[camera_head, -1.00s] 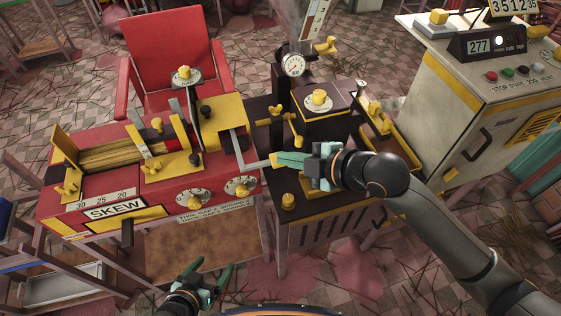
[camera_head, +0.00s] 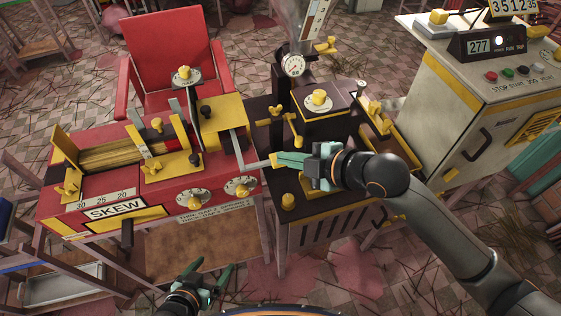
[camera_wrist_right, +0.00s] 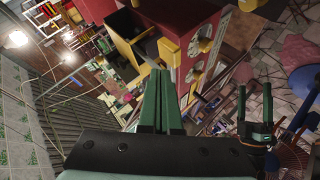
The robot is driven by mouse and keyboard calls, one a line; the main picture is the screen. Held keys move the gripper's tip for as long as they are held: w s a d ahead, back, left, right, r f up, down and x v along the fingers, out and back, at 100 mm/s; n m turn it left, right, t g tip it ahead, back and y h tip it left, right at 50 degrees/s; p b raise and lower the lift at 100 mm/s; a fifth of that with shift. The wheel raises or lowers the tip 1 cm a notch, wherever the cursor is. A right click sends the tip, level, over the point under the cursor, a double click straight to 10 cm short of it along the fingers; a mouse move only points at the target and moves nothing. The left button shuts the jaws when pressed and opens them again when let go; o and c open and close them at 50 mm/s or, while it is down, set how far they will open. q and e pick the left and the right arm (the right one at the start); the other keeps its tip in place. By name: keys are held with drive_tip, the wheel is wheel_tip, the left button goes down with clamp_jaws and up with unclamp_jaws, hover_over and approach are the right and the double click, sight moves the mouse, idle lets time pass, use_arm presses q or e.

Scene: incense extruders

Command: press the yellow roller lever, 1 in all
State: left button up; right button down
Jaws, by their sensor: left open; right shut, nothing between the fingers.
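My right gripper (camera_head: 278,160) is shut and empty, its fingers pointing left over the gap between the red machine (camera_head: 150,205) and the dark press table (camera_head: 320,140). Its tips are at a small yellow piece by the end of a grey rod (camera_head: 252,165) from the red machine. This may be the yellow roller lever; the fingers partly hide it, and I cannot tell whether they touch. In the right wrist view the shut fingers (camera_wrist_right: 161,85) point at the red machine's side. My left gripper (camera_head: 205,280) is open and empty, low in front of the red machine.
Yellow knobs on dials (camera_head: 242,188) line the red machine's front. A yellow knob (camera_head: 288,201) stands on the dark table's front edge, and a gauge (camera_head: 293,65) rises behind. A cream control cabinet (camera_head: 460,100) is at the right. A red chair (camera_head: 170,50) stands behind.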

idle(0.4)
drive_tip(key=shift+w+f, duration=0.1)
drive_tip(key=shift+f, duration=0.35)
drive_tip(key=shift+w+f+b, duration=0.15)
drive_tip(key=shift+f+b, duration=0.3)
drive_tip(key=shift+f, duration=0.1)
drive_tip(key=shift+w+f+b, duration=0.15)
drive_tip(key=shift+f+b, duration=0.25)
drive_tip(key=shift+f, duration=0.15)
idle(1.0)
drive_tip(key=shift+r, duration=0.1)
idle(0.4)
drive_tip(key=r+p, duration=0.1)
drive_tip(key=p, duration=0.1)
drive_tip(key=r+p, duration=0.1)
drive_tip(key=p, duration=0.1)
drive_tip(key=shift+s+r, duration=0.4)
